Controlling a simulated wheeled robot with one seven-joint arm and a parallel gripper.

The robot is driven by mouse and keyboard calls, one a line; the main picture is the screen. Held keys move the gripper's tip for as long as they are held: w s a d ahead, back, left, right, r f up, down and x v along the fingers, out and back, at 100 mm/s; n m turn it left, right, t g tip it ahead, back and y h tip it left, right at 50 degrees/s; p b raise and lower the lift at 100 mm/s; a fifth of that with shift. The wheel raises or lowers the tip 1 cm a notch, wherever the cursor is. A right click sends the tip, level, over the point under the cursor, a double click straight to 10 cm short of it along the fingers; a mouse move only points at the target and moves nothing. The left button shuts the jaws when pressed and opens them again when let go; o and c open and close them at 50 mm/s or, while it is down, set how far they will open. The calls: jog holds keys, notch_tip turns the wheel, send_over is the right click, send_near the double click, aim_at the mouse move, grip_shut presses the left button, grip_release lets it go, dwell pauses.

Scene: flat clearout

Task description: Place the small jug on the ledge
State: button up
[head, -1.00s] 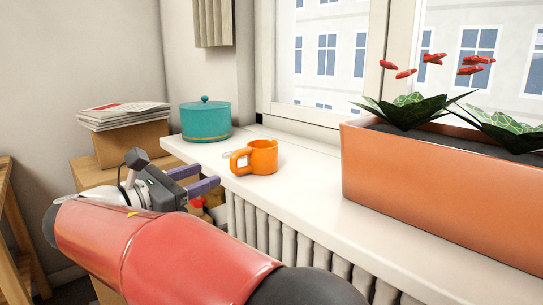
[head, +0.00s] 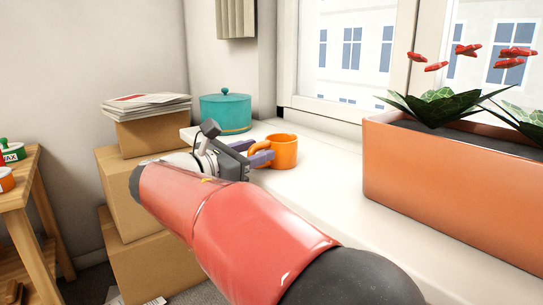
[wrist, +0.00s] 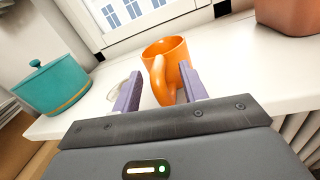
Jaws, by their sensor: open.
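An orange handled vessel (head: 285,151), the nearest match to the small jug though no spout is clear, stands upright on the white window ledge (head: 318,188). It also shows in the wrist view (wrist: 180,58), with its handle towards me. My gripper (head: 264,153) is open at the vessel's left side. In the wrist view my gripper's two purple fingers (wrist: 160,90) stand on either side of the handle. I cannot tell whether they touch it. The vessel's lower right part is hidden behind a finger there.
A teal lidded pot (head: 226,112) stands left of the vessel on the ledge. A clear object (wrist: 117,92) lies partly hidden behind the left finger. A terracotta planter (head: 450,190) fills the right of the ledge. Stacked boxes (head: 150,137) and a wooden table (head: 25,190) are at left.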

grip_shut()
jog(key=shift+r, duration=0.1)
